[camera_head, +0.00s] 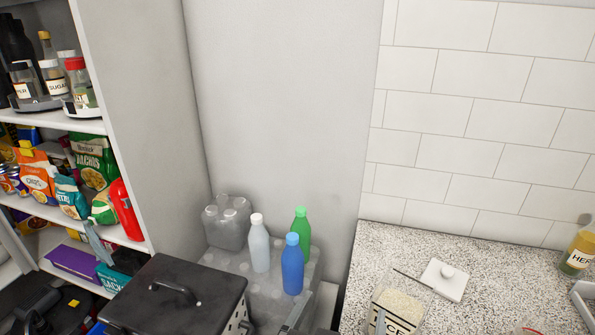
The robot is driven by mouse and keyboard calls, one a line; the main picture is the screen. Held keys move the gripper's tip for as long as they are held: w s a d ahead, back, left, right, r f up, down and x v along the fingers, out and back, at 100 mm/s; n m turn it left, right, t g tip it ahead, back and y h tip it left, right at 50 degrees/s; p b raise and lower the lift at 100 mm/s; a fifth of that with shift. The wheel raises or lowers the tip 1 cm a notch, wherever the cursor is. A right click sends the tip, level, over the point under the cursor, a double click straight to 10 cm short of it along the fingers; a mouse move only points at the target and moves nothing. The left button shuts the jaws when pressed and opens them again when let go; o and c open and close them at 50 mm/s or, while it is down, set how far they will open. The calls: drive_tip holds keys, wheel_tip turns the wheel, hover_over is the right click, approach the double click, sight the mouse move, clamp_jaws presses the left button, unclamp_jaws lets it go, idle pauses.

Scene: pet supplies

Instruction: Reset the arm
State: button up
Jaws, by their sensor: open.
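My gripper (340,312) is at the bottom edge of the head view. Only the tips of its two grey fingers show, set wide apart, one by the crate of bottles and one in front of the rice container. It is open, and nothing shows between the tips.
A white shelf unit (164,205) with packets and jars stands at the left. A black lidded box (175,300) and white, blue (292,268) and green bottles stand low in the middle. A speckled counter (400,245) at the right holds a rice container (402,302) and a white lid (444,282).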

drive_tip(key=s+a+f+n+t+y, duration=0.25)
drive_tip(key=s+f+n+y, duration=0.25)
drive_tip(key=s+n+y, duration=0.4)
drive_tip(key=s+d+f+m+h, duration=0.1)
drive_tip(key=s+d+m, duration=0.1)
drive_tip(key=s+d, duration=0.5)
drive_tip(key=s+d+f+m+g+h, duration=0.1)
drive_tip(key=s+d, duration=0.6)
drive_tip(key=s, duration=0.7)
drive_tip(key=shift+s+d+f+m+h, duration=0.15)
drive_tip(key=shift+d+f+m+h, duration=0.3)
drive_tip(key=shift+m, duration=0.65)
